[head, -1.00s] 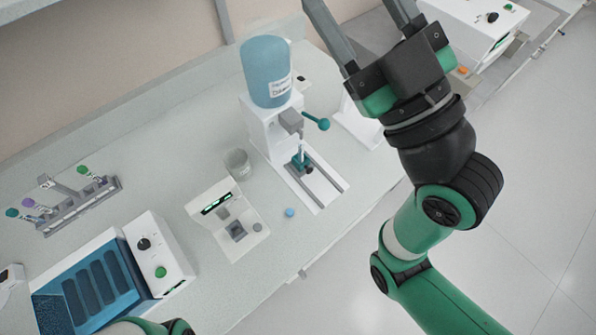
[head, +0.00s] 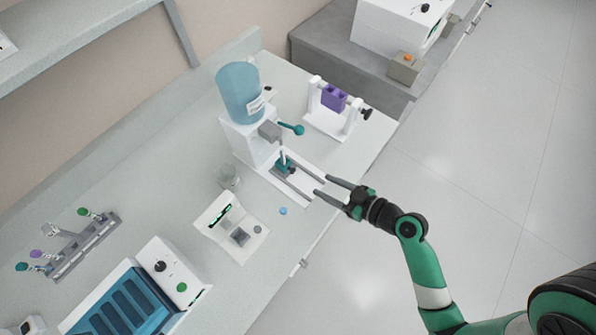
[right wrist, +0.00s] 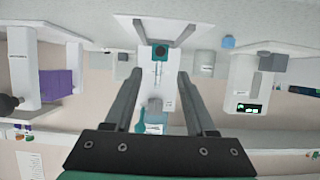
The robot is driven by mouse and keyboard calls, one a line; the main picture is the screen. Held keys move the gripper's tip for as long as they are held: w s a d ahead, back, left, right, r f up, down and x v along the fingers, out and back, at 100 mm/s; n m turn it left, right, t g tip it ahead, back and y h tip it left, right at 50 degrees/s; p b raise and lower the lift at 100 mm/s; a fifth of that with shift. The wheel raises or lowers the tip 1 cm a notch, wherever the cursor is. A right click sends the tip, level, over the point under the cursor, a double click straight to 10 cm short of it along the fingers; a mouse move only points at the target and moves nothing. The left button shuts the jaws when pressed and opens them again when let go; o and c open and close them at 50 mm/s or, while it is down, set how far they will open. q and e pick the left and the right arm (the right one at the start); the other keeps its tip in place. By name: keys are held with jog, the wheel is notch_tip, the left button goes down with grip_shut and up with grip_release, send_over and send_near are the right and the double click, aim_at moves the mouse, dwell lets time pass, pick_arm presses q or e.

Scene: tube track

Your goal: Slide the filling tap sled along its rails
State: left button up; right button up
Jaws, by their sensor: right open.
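The white filling station carries a blue bottle (head: 240,92) and a teal-knobbed lever (head: 298,130). Its teal sled (head: 282,166) sits at the inner part of two grey rails (head: 303,173), under the tap (head: 269,131). In the right wrist view the sled (right wrist: 160,52) shows ahead, between the fingers. My right gripper (head: 319,186) is open and empty, near the front end of the rails, apart from the sled. It also shows in the right wrist view (right wrist: 161,72). My left gripper is not in view.
A glass beaker (head: 228,177), a white device with a display (head: 230,226) and a blue cap (head: 283,211) are left of the rails. A white stand with a purple block (head: 333,98) is behind right. A tube rack (head: 84,246) and blue tray machine (head: 125,302) are further left.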

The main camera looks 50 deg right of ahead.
aim_at(294, 171)
jog(key=x, duration=1)
jog(key=shift+w+b, duration=0.4)
grip_shut()
dwell(0.7)
